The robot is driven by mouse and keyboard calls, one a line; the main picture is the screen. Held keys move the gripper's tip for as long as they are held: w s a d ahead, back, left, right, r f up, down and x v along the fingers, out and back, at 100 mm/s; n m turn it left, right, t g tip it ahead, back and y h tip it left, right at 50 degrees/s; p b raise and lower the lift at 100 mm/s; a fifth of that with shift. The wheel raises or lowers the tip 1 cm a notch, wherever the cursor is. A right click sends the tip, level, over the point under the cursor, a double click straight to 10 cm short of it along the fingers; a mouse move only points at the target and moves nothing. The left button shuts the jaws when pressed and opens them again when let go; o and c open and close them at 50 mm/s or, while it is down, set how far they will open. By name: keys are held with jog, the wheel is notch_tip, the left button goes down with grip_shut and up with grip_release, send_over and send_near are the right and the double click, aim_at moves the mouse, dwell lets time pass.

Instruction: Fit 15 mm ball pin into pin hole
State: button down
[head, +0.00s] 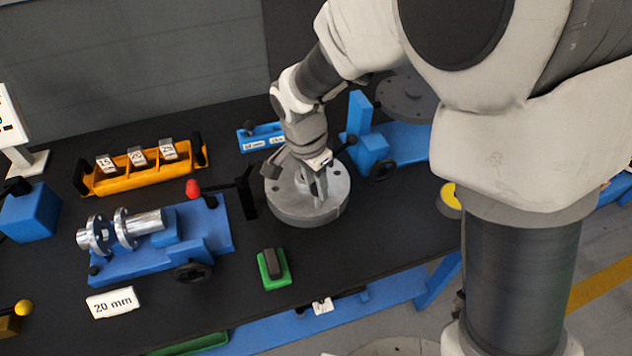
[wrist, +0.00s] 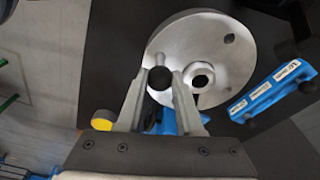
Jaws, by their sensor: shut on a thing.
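My gripper (head: 317,186) is over the round grey flanged disc (head: 307,211) in the head view. The disc also fills the upper middle of the wrist view (wrist: 190,38). It has a raised central boss with a bore (wrist: 202,80) and small dark holes near its rim, one at the upper right (wrist: 230,38). I cannot tell whether the pin touches the disc or is in a hole.
A blue labelled pin rack (head: 262,138) stands behind the disc. A blue clamp fixture (head: 372,146) is close on the right. A blue stand with a silver flanged shaft (head: 140,227) is at left. A green block (head: 272,269) lies in front. An orange rack (head: 140,171) is behind left.

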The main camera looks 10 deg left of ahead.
aim_at(314, 187)
jog(key=shift+f+b, duration=1.45)
jog(key=shift+f, duration=0.4)
jog(key=shift+c, duration=2.4)
grip_release()
jog(key=shift+r, duration=0.1)
notch_tip(314, 187, up, 17)
jog(key=s+a+p, duration=0.1)
jog(key=s+p, duration=0.1)
jog(key=shift+a, duration=0.25)
jog(key=shift+d+r, duration=0.1)
jog(key=shift+r, duration=0.05)
